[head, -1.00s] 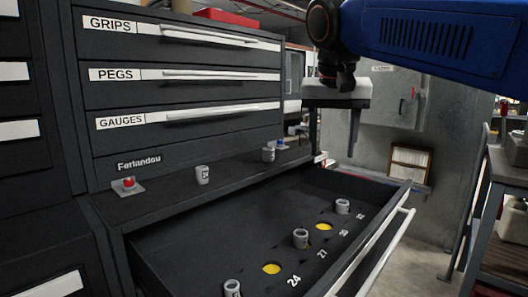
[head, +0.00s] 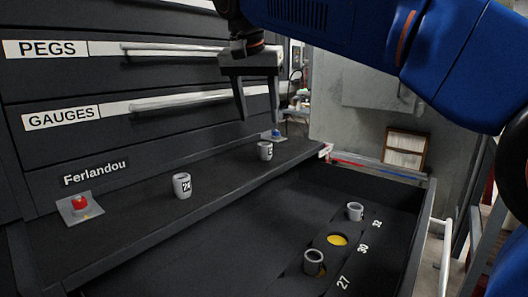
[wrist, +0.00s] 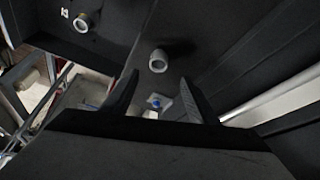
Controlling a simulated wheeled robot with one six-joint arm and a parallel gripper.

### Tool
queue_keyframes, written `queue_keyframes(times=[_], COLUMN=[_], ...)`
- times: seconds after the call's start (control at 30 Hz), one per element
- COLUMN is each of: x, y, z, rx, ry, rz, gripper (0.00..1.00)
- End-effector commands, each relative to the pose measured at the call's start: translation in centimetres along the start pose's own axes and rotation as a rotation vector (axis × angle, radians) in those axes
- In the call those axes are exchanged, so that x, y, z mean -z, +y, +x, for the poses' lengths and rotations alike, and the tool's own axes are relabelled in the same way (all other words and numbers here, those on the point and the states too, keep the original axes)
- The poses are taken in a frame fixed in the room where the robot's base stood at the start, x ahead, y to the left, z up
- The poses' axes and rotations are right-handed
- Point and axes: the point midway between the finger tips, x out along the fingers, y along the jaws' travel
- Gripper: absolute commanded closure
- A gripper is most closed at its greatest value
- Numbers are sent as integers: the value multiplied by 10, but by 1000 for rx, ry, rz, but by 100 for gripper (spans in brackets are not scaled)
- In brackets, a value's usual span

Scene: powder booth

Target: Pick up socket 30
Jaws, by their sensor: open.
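A grey socket (head: 265,151) stands upright on the dark ledge (head: 225,170) above the open drawer. Its number is too small to read surely. My gripper (head: 259,115) is open and empty, pointing down above and slightly behind that socket, apart from it. In the wrist view the same socket (wrist: 158,61) shows just beyond the gap between my fingertips (wrist: 158,80). In the drawer, the place marked 30 (head: 362,249) shows a bare yellow recess (head: 337,240). A second ledge socket (head: 182,185), marked 24, stands to the left.
Sockets stand in the drawer beside the marks 27 (head: 313,262) and 32 (head: 355,211). A red button (head: 80,203) sits at the ledge's left and a blue button (head: 276,134) at its far end. The cabinet front with drawer handles (head: 190,101) rises close behind the ledge.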

Motion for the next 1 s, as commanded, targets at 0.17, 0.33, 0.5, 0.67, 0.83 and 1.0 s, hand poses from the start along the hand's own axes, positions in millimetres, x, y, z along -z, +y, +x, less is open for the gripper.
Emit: queue_keyframes(times=[0.17, 0.33, 0.5, 0.67, 0.83, 1.0], x=[0, 0, 0, 0, 1, 1], y=[1, 1, 1, 2, 3, 3], z=[32, 52, 61, 78, 101, 111], rx=[-2, -1, -1, -2, -1, 0], ry=[-1, 0, 0, -1, 0, 0], rz=[0, 0, 0, -1, 0, -1], gripper=[46, 46, 46, 46, 46, 46])
